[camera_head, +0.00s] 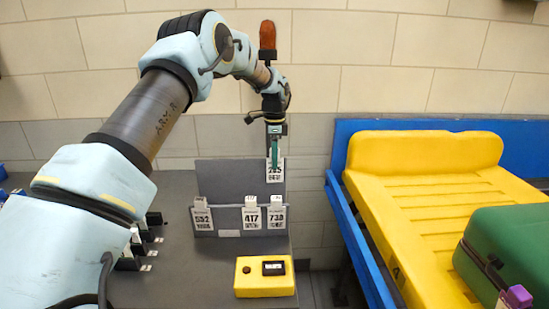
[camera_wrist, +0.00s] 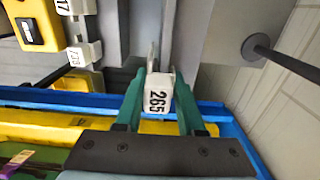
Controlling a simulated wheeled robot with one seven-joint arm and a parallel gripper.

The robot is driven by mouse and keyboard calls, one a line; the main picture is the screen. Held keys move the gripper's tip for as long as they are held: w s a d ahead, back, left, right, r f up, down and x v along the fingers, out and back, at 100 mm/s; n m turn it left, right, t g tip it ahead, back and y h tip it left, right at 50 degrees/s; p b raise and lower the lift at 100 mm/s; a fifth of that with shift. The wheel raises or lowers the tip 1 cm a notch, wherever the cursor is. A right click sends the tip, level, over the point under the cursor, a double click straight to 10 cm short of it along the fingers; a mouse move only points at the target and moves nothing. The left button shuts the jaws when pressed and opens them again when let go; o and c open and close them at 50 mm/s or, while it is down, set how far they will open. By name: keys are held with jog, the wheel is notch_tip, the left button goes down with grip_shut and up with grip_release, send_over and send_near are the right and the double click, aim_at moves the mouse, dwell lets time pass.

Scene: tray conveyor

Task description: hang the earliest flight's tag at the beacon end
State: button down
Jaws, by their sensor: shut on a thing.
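My gripper (camera_head: 275,148) is shut on a white tag (camera_head: 275,170), which hangs in front of the right end of a grey upright panel. In the wrist view the green fingers (camera_wrist: 158,105) hold this tag, and it reads 265 (camera_wrist: 157,100). On the panel's rail (camera_head: 229,205) hang a tag reading 552 (camera_head: 202,218) at the left, and tags reading 417 (camera_head: 251,217) and seemingly 730 (camera_head: 276,215) side by side at the right. An orange beacon-like lamp (camera_head: 267,36) shows above the panel's right end, behind my arm; its support is hidden.
A yellow box with a dark display (camera_head: 264,279) sits on the grey table in front of the panel. At right, a blue conveyor frame (camera_head: 353,232) bears a yellow tray (camera_head: 415,190) and a green suitcase (camera_head: 512,252). Black clips (camera_head: 138,248) stand at the table's left.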

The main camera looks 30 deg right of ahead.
jog(key=shift+c, duration=2.2)
grip_release()
jog(key=shift+r, duration=0.1)
notch_tip(320, 180, up, 9)
jog(key=b, duration=0.3)
jog(key=shift+r, duration=0.15)
jog(key=shift+a+r+b, duration=0.1)
jog(key=shift+r+b, duration=0.2)
jog(key=shift+r, duration=0.4)
